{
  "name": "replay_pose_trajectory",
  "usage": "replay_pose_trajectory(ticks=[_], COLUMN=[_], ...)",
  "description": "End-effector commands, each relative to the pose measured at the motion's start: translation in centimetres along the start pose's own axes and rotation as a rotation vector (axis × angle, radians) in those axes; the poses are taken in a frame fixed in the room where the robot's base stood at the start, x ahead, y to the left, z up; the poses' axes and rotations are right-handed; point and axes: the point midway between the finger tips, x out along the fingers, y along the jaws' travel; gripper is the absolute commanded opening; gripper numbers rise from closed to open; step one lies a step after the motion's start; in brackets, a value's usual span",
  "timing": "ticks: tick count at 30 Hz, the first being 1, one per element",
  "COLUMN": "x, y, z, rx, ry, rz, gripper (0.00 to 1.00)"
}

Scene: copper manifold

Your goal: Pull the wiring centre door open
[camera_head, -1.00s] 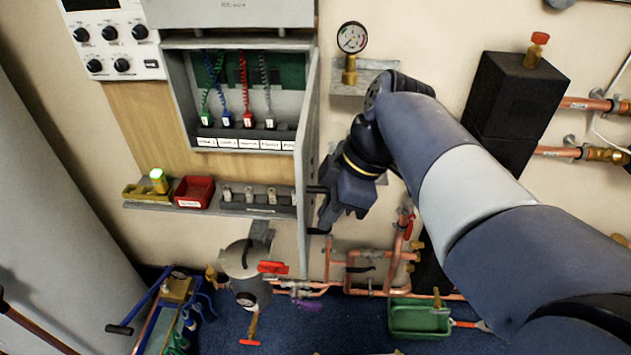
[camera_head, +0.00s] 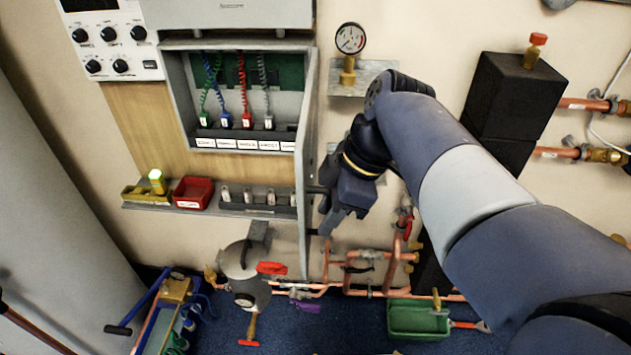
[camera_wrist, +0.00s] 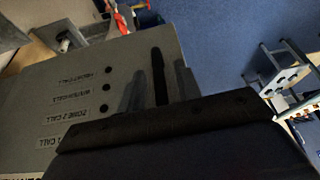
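The grey wiring centre (camera_head: 173,85) hangs on the wall with its front uncovered, showing coloured wires and a row of white labels. Its grey door (camera_head: 308,150) stands swung out on the right side, seen nearly edge-on. The door's face (camera_wrist: 60,90) fills the left of the wrist view, with call labels and dark round holes. My gripper (camera_head: 326,222) is at the door's outer side, by the dark handle (camera_head: 316,190). In the wrist view a dark upright bar (camera_wrist: 158,72), seemingly the handle, shows between my two grey fingers (camera_wrist: 158,88). Narrow gaps show beside it; contact is unclear.
A shelf (camera_head: 150,202) below the box carries a red bin (camera_head: 193,192) and small parts. A pressure gauge (camera_head: 350,40) and black boxes (camera_head: 510,100) are to the right. Copper pipes (camera_head: 335,290), a grey vessel (camera_head: 243,262) and a green tray (camera_head: 418,318) lie below.

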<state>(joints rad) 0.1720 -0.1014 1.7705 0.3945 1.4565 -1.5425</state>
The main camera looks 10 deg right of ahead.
Motion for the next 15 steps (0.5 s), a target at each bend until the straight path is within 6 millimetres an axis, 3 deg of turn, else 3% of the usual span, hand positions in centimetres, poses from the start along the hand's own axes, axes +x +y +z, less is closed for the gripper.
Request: replay_pose_trajectory(ticks=[5, 15], x=[-2.0, -8.6], y=[0.1, 0.1], z=[0.0, 0.0], rx=[0.001, 0.002], ry=[0.000, 0.000], rz=[0.007, 0.004], gripper=[0.33, 0.33])
